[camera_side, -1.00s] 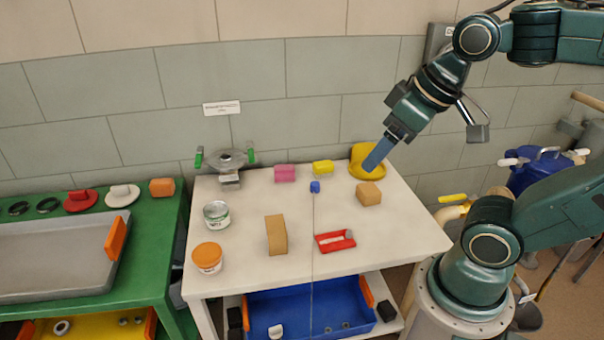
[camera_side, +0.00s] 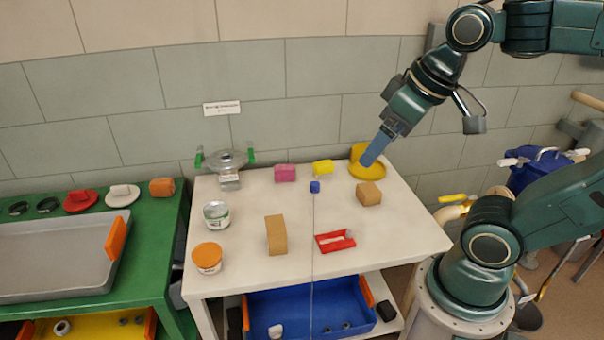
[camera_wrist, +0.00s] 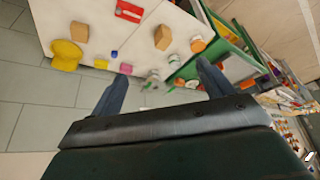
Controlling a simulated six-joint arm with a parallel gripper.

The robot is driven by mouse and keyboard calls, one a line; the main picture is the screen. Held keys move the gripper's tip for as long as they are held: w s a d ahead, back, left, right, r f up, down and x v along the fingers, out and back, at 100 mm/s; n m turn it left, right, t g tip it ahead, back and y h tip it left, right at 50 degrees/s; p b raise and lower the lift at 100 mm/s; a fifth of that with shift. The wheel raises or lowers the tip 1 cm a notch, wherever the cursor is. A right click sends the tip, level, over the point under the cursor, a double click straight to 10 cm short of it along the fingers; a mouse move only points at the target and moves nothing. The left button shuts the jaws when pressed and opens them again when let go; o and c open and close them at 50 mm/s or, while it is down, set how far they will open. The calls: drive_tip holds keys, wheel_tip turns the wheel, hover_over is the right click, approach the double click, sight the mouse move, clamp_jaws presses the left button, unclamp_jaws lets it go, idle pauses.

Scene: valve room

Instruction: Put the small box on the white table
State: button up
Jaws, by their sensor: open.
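The white table (camera_side: 370,232) stands in the middle of the side view, and its top also shows in the wrist view (camera_wrist: 140,35). Two tan boxes are on it: a squarer box (camera_side: 368,193) at the right and a taller upright box (camera_side: 276,235) nearer the front. They also show in the wrist view as the squarer box (camera_wrist: 79,32) and the taller box (camera_wrist: 163,37). I cannot tell which is the small box. My gripper (camera_side: 368,160) is open and empty, seen in front of the yellow object; its spread fingers show in the wrist view (camera_wrist: 161,87).
A green table (camera_side: 150,240) stands left.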

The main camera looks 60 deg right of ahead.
drive_tip(key=w+d+f+m+g, duration=0.2)
drive_tip(key=w+d+g, duration=0.1)
drive_tip(key=w+d, duration=0.6)
drive_tip(key=w+d+f+m+g, duration=0.2)
drive_tip(key=w+d, duration=0.6)
drive_tip(key=d, duration=0.1)
drive_tip(key=m+g+y, duration=0.3)
drive_tip(key=m+g, duration=0.1)
hover_over(369, 188)
drive_tip(key=w+d, duration=0.3)
drive_tip(key=w, duration=0.1)
wheel_tip(369, 188, down, 20)
drive_tip(key=shift+f, duration=0.15)
drive_tip(key=shift+x, duration=4.3)
drive_tip(key=shift+w+f, duration=0.1)
drive_tip(key=shift+f, duration=0.05)
